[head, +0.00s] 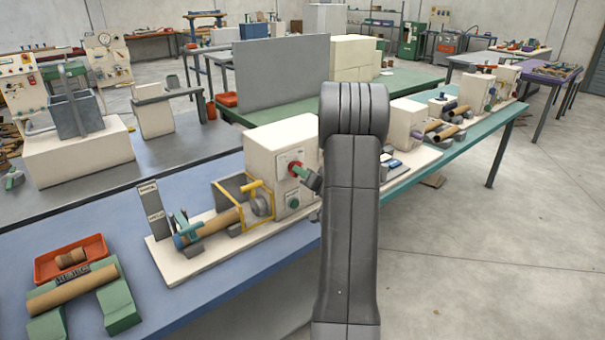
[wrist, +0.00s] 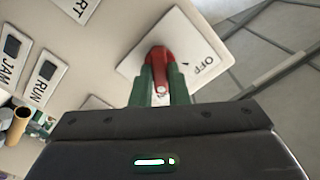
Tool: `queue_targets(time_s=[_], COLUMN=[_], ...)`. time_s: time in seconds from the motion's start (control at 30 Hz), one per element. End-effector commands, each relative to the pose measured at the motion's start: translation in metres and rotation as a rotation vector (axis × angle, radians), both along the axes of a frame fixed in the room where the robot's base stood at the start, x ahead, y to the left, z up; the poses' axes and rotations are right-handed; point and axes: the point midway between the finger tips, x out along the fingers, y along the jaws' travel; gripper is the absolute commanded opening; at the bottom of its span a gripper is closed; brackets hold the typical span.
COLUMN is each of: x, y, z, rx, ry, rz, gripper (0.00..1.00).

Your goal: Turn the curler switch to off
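The curler switch (wrist: 158,57) is a red knob on a pale square plate marked OFF at its right side in the wrist view. In the head view the red switch (head: 295,167) is on the front of the cream machine box (head: 270,145). The green fingers of my gripper (wrist: 160,75) lie on both sides of the knob's red handle and appear to touch it, so the gripper looks shut on it. In the head view my gripper (head: 310,178) is at the switch, partly hidden by my arm. Part of the plate is hidden by the fingers.
Plates marked RUN (wrist: 44,79) and JAM (wrist: 13,47) are on the panel at left. A cardboard tube (head: 212,225) lies in the winder on its pale base. An orange tray (head: 72,258) stands at the left. The floor at right is clear.

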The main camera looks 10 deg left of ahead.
Motion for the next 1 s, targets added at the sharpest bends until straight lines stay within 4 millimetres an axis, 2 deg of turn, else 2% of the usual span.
queue_targets(time_s=[0.47, 1.0], x=[0.0, -0.0001], y=[-0.0005, -0.0007], z=[-0.0034, -0.0053], rx=[-0.055, -0.341], ry=[-0.073, -0.442], rz=[-0.001, -0.003], gripper=[0.0, 0.0])
